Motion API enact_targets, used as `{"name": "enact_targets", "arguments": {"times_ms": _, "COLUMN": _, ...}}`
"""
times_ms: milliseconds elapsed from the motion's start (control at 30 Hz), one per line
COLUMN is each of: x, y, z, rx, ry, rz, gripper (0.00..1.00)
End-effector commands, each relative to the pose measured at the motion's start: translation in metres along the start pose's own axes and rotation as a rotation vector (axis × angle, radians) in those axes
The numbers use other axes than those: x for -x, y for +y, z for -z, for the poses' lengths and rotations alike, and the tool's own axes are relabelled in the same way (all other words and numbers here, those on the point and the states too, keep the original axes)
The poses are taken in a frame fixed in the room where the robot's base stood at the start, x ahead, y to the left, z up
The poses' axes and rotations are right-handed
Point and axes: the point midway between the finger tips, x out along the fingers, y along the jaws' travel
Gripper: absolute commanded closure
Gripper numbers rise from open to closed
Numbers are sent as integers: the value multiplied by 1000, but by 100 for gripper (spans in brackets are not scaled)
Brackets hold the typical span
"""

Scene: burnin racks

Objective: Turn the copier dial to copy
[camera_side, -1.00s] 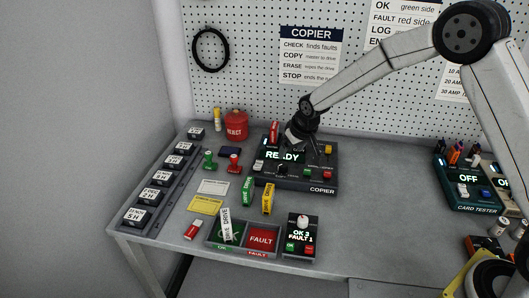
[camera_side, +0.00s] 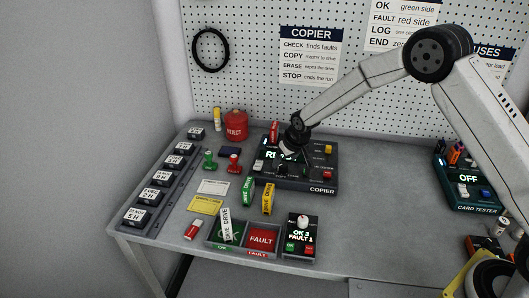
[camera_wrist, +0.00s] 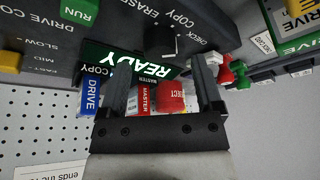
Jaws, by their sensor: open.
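The copier (camera_side: 310,183) is a dark box on the bench with a lit READY display (camera_wrist: 145,68). Its dial (camera_wrist: 160,40) is a dark knob with a small white mark, in the upper middle of the wrist view. ERASE, COPY and CHECK are printed around the dial; I cannot tell surely which one it points at. My gripper (camera_side: 290,155) is open over the copier and hides part of the display in the side view. In the wrist view my gripper's two fingers (camera_wrist: 163,66) stand apart with the dial just beyond their tips, not clearly touching it.
A red MASTER drive (camera_wrist: 147,100) and a blue drive (camera_wrist: 91,97) stand at the copier's back. A green RUN button (camera_wrist: 80,11) is near the dial. A red reject can (camera_side: 236,126) stands behind left. Green and yellow drives (camera_side: 267,198) lie in front.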

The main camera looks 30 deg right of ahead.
Motion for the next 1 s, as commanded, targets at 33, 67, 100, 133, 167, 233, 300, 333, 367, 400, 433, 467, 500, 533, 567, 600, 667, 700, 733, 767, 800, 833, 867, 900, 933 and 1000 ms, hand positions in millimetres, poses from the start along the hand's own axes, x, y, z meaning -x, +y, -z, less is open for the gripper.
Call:
{"name": "enact_targets", "arguments": {"times_ms": 33, "x": -6, "y": 0, "z": 0, "rx": 0, "ry": -1, "rz": 0, "gripper": 17}}
{"name": "enact_targets", "arguments": {"times_ms": 67, "x": -8, "y": 0, "z": 0, "rx": 0, "ry": 0, "rz": 0, "gripper": 17}}
{"name": "enact_targets", "arguments": {"times_ms": 100, "x": -11, "y": 0, "z": 0, "rx": 0, "ry": 0, "rz": 0, "gripper": 17}}
{"name": "enact_targets", "arguments": {"times_ms": 133, "x": -14, "y": 0, "z": 0, "rx": 0, "ry": 0, "rz": 0, "gripper": 17}}
{"name": "enact_targets", "arguments": {"times_ms": 167, "x": -16, "y": 0, "z": 0, "rx": 0, "ry": 0, "rz": 0, "gripper": 17}}
{"name": "enact_targets", "arguments": {"times_ms": 233, "x": -19, "y": 0, "z": 0, "rx": 0, "ry": 1, "rz": 0, "gripper": 17}}
{"name": "enact_targets", "arguments": {"times_ms": 300, "x": -22, "y": 0, "z": 0, "rx": 0, "ry": 1, "rz": 0, "gripper": 17}}
{"name": "enact_targets", "arguments": {"times_ms": 333, "x": -23, "y": 0, "z": 0, "rx": 0, "ry": 1, "rz": 0, "gripper": 17}}
{"name": "enact_targets", "arguments": {"times_ms": 367, "x": -23, "y": 0, "z": 0, "rx": 0, "ry": 1, "rz": 0, "gripper": 17}}
{"name": "enact_targets", "arguments": {"times_ms": 400, "x": -24, "y": 0, "z": 0, "rx": 0, "ry": 0, "rz": 0, "gripper": 17}}
{"name": "enact_targets", "arguments": {"times_ms": 433, "x": -24, "y": 0, "z": 0, "rx": 0, "ry": 0, "rz": 0, "gripper": 17}}
{"name": "enact_targets", "arguments": {"times_ms": 467, "x": -24, "y": 0, "z": 0, "rx": 0, "ry": 1, "rz": 0, "gripper": 17}}
{"name": "enact_targets", "arguments": {"times_ms": 500, "x": -24, "y": 0, "z": 0, "rx": 0, "ry": 1, "rz": 0, "gripper": 17}}
{"name": "enact_targets", "arguments": {"times_ms": 533, "x": -24, "y": 0, "z": 0, "rx": 0, "ry": 1, "rz": 0, "gripper": 17}}
{"name": "enact_targets", "arguments": {"times_ms": 567, "x": -24, "y": 0, "z": 0, "rx": 0, "ry": 1, "rz": 0, "gripper": 17}}
{"name": "enact_targets", "arguments": {"times_ms": 600, "x": -24, "y": 0, "z": 0, "rx": 0, "ry": 1, "rz": 0, "gripper": 17}}
{"name": "enact_targets", "arguments": {"times_ms": 667, "x": -24, "y": 0, "z": 0, "rx": 0, "ry": 1, "rz": 0, "gripper": 17}}
{"name": "enact_targets", "arguments": {"times_ms": 700, "x": -24, "y": 0, "z": 0, "rx": 0, "ry": 1, "rz": 0, "gripper": 26}}
{"name": "enact_targets", "arguments": {"times_ms": 733, "x": -24, "y": 0, "z": 0, "rx": 0, "ry": 1, "rz": 0, "gripper": 36}}
{"name": "enact_targets", "arguments": {"times_ms": 767, "x": -24, "y": 0, "z": 0, "rx": 0, "ry": 1, "rz": 0, "gripper": 45}}
{"name": "enact_targets", "arguments": {"times_ms": 800, "x": -24, "y": 0, "z": 0, "rx": 0, "ry": 1, "rz": 0, "gripper": 58}}
{"name": "enact_targets", "arguments": {"times_ms": 833, "x": -24, "y": 0, "z": 0, "rx": 0, "ry": 1, "rz": 0, "gripper": 67}}
{"name": "enact_targets", "arguments": {"times_ms": 867, "x": -24, "y": 0, "z": 0, "rx": 0, "ry": 1, "rz": 0, "gripper": 77}}
{"name": "enact_targets", "arguments": {"times_ms": 900, "x": -24, "y": 0, "z": 0, "rx": 0, "ry": 1, "rz": 0, "gripper": 90}}
{"name": "enact_targets", "arguments": {"times_ms": 933, "x": -24, "y": 0, "z": 0, "rx": 0, "ry": 1, "rz": 0, "gripper": 99}}
{"name": "enact_targets", "arguments": {"times_ms": 1000, "x": -24, "y": 0, "z": 0, "rx": 0, "ry": 1, "rz": 0, "gripper": 100}}
